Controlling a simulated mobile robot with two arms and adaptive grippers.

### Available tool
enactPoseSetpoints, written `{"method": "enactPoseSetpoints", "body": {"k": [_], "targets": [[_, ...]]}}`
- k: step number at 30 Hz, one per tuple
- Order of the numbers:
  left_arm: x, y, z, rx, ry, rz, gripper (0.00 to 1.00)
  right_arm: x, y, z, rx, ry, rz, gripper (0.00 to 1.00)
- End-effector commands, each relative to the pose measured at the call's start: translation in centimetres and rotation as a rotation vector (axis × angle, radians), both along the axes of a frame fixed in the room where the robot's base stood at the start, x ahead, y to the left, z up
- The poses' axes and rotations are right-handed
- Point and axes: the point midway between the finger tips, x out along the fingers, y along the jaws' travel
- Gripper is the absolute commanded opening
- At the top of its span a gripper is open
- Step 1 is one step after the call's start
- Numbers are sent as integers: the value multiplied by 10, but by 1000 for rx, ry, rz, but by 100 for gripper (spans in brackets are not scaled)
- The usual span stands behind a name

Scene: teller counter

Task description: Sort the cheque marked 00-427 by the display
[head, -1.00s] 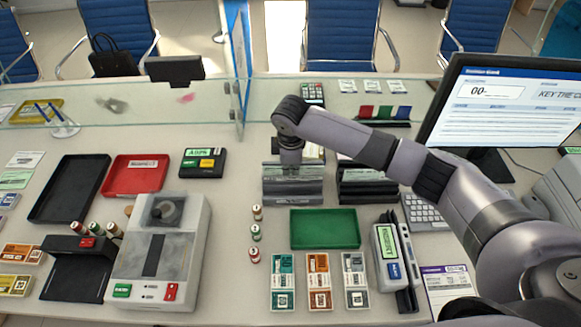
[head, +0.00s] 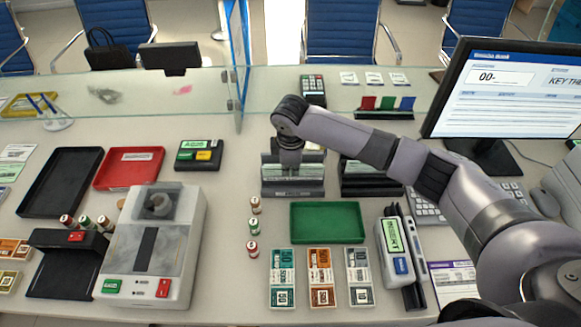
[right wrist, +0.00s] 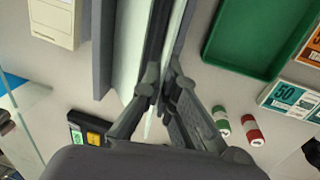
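The display (head: 490,95) at the right reads "00-" and "KEY TH", cut off by the picture edge. My right gripper (right wrist: 160,88) is low over the grey slotted rack (head: 292,190). In the right wrist view its fingers come together around the edge of a pale upright sheet, which looks like a cheque (right wrist: 178,28). No number on it can be read. Another pale sheet (right wrist: 128,45) stands beside it in the rack. The wrist hides much of the rack in the head view. My left gripper is not in view.
A green tray (head: 327,222) lies in front of the rack; a red tray (head: 118,181) and a black tray (head: 33,208) lie left. A second dark rack (head: 370,185) stands right. A counting machine (head: 150,245), small rolls (head: 254,226) and a glass screen (head: 150,95) surround it.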

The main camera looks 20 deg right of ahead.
Motion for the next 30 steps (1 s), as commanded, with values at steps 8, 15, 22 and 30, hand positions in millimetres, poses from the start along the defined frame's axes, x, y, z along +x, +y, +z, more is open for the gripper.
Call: {"method": "enactPoseSetpoints", "body": {"k": [8,15,22,30], "targets": [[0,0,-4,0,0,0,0,0,0,-15,0,0,0,0],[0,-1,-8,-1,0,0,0,0,1,-27,0,2,1,0],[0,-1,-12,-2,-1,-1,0,0,0,-38,0,1,-1,0],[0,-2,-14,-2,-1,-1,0,0,0,-44,0,0,0,0]]}}
